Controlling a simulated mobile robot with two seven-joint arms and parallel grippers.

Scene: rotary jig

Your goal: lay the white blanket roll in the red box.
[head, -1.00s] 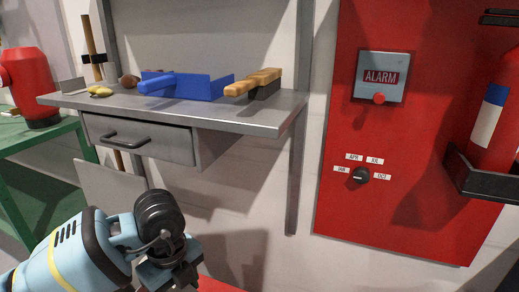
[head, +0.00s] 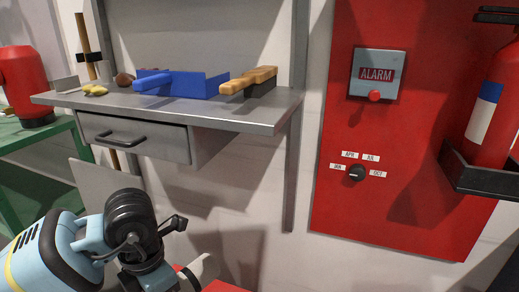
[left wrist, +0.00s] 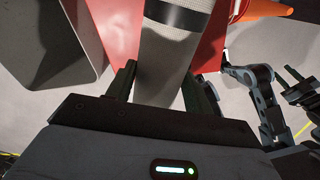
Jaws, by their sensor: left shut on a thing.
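The white blanket roll (left wrist: 170,55), pale and ribbed with a dark band, lies between the two fingers of my left gripper (left wrist: 160,88) in the left wrist view. The gripper is shut on its near end. Part of the roll (head: 205,269) also shows at the bottom of the head view. The red box (left wrist: 116,30) shows behind and on both sides of the roll in the left wrist view; its red (head: 226,287) shows at the head view's bottom edge. Whether the roll touches the box, I cannot tell. My right gripper (left wrist: 296,84) is at the right, its jaw state unclear.
A grey bin (left wrist: 98,58) stands left of the red box in the left wrist view, and an orange cone (left wrist: 266,8) is beyond it at right. A steel shelf (head: 215,115) with a drawer is above my left arm. A red alarm panel (head: 400,215) is at right.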

